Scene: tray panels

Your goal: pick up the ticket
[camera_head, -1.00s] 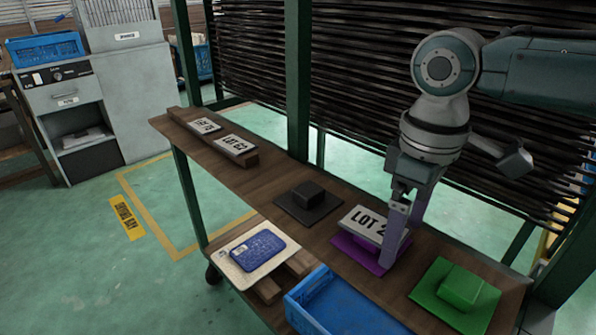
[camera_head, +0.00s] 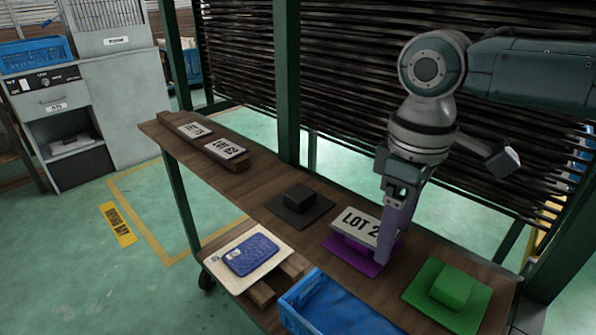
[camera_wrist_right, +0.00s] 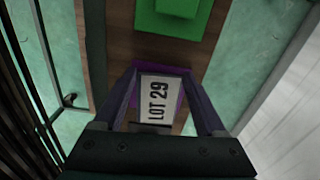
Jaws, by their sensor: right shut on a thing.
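A white ticket reading LOT 29 (camera_head: 358,225) is at the purple mat (camera_head: 370,266) on the wooden shelf. My right gripper (camera_head: 388,240) points down over it and is shut on the ticket. In the right wrist view the ticket (camera_wrist_right: 157,98) lies between the two fingers of my right gripper (camera_wrist_right: 164,108), with purple showing around it. One finger hides the ticket's right end in the head view. I cannot tell whether it is clear of what is under it. My left gripper is not in view.
A green block on a green mat (camera_head: 420,295) stands right of the ticket, a black block (camera_head: 299,195) on a dark mat left. More lot signs (camera_head: 227,149) sit on a wooden bar farther left. A blue crate (camera_head: 340,310) and a blue item (camera_head: 250,254) on a cream board are nearer.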

